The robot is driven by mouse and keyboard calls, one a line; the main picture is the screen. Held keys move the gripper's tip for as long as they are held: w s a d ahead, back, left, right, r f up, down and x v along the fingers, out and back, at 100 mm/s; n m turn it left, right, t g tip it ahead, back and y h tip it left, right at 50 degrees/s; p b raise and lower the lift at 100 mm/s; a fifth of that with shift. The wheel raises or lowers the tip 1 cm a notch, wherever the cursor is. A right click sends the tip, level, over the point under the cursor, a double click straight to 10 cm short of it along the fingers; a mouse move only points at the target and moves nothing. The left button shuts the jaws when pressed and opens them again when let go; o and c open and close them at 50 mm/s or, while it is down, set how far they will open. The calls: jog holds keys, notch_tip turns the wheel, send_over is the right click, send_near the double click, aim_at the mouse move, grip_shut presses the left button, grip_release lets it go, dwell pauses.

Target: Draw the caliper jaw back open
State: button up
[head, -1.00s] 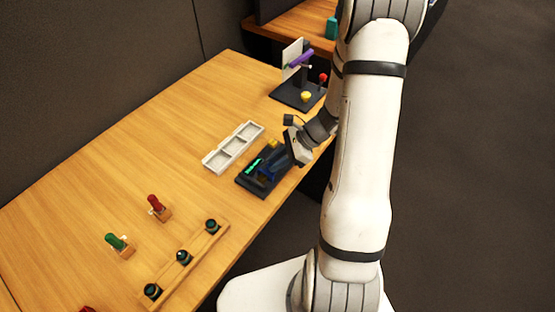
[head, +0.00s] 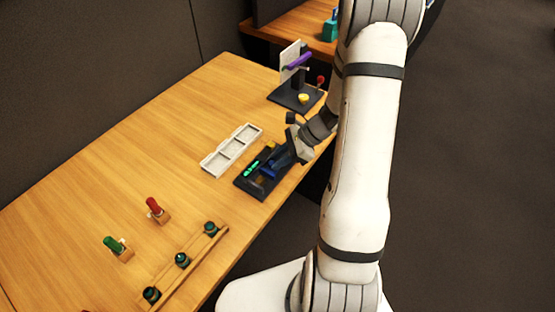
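The caliper panel is a dark tray (head: 243,184) near the right front edge of the table, with green, blue and yellowish parts on it. A bright green piece (head: 251,168) lies on its left side, and a blue part (head: 269,169) sits near its middle. Which part is the jaw is too small to tell. My gripper (head: 284,156) reaches in from the right, low over the right side of the tray. Its fingers are dark and blend with the tray, so their opening and any contact are unclear.
A white compartment tray (head: 232,150) lies left of the panel. A dark stand with a purple bar (head: 299,61) and yellow knob (head: 303,98) is behind. Red (head: 154,205) and green (head: 114,244) levers and a wooden knob rail (head: 205,246) are in front. The left tabletop is clear.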

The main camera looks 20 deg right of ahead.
jog(key=shift+o, duration=0.7)
jog(key=shift+w+d, duration=0.1)
jog(key=shift+d, duration=0.05)
jog(key=shift+r, duration=0.1)
jog(key=v, duration=0.7)
jog(key=shift+d+r, duration=0.2)
jog(key=shift+d, duration=0.05)
jog(key=s+a+r+n+h, duration=0.4)
jog(key=s+r+n, duration=0.3)
jog(key=n, duration=0.3)
jog(key=s+a+r+n+t+h, duration=0.1)
jog(key=s+a+r+n+h, duration=0.3)
jog(key=s+r+n, duration=0.3)
jog(key=a+r+n, duration=0.1)
jog(key=r+n, duration=0.1)
jog(key=shift+s+n+t+h, duration=0.3)
jog(key=shift+s+n+h, duration=0.1)
